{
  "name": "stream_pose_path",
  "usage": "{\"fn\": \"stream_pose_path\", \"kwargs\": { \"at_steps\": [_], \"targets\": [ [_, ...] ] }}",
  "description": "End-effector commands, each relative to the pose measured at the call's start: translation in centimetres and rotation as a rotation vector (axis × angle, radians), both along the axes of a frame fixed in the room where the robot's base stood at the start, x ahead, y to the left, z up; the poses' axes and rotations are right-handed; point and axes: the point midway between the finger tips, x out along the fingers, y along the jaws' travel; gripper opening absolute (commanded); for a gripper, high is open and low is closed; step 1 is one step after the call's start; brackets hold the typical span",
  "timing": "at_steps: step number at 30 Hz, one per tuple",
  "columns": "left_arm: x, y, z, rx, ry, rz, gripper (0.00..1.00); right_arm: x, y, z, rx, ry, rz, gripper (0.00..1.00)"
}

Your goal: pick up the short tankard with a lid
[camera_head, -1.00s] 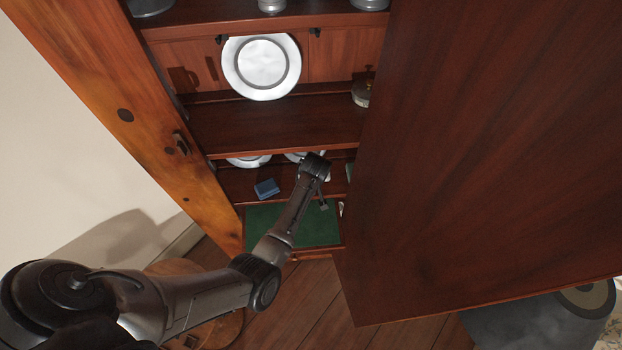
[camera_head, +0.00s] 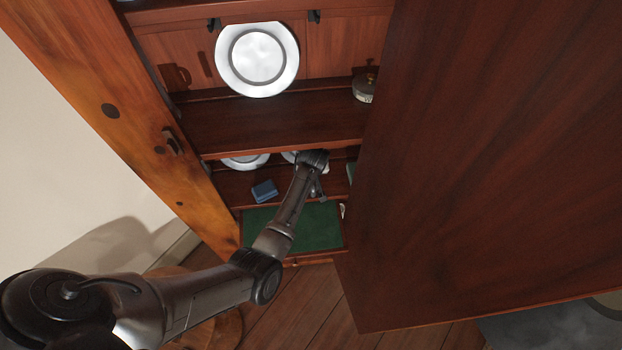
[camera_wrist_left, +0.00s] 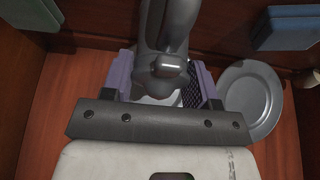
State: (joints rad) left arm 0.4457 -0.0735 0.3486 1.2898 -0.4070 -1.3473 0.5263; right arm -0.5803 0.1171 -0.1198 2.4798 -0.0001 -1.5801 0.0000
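In the left wrist view, a grey metal vessel (camera_wrist_left: 165,35) with a rounded, shiny top piece lies between the purple finger pads of my left gripper (camera_wrist_left: 163,85). It looks like the lidded tankard, but its full shape is cut off by the frame and the gripper. The pads stand apart on either side of it; I see no clear grip on it. My right gripper is not in view.
A pewter plate (camera_wrist_left: 252,98) lies right of the gripper in the wrist view. A blue box (camera_head: 264,191) sits on the lower shelf. The large cupboard door (camera_head: 480,160) blocks the right. The shelf above (camera_head: 270,125) is mostly bare, with a lidded pot (camera_head: 364,88) at its right.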

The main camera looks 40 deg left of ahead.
Motion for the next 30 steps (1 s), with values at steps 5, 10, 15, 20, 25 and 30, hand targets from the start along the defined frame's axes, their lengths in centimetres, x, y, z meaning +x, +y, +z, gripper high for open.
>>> {"fn": "stream_pose_path", "kwargs": {
  "at_steps": [5,10,15,20,25,30],
  "targets": [
    [0.0,0.0,0.0,0.000,0.000,0.000,0.37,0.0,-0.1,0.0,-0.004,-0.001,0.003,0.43],
    [0.0,0.0,0.0,0.000,0.000,0.000,0.20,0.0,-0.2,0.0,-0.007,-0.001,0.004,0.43],
    [0.0,0.0,0.0,0.000,0.000,0.000,0.04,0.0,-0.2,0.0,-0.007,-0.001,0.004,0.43],
    [0.0,0.0,0.1,0.001,-0.002,0.000,0.02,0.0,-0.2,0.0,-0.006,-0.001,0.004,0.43],
    [0.0,0.0,0.2,0.001,-0.002,0.000,0.02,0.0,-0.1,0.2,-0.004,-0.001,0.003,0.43],
    [0.1,0.0,1.0,0.001,-0.002,0.000,0.02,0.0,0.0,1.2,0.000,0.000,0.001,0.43]
  ]
}}
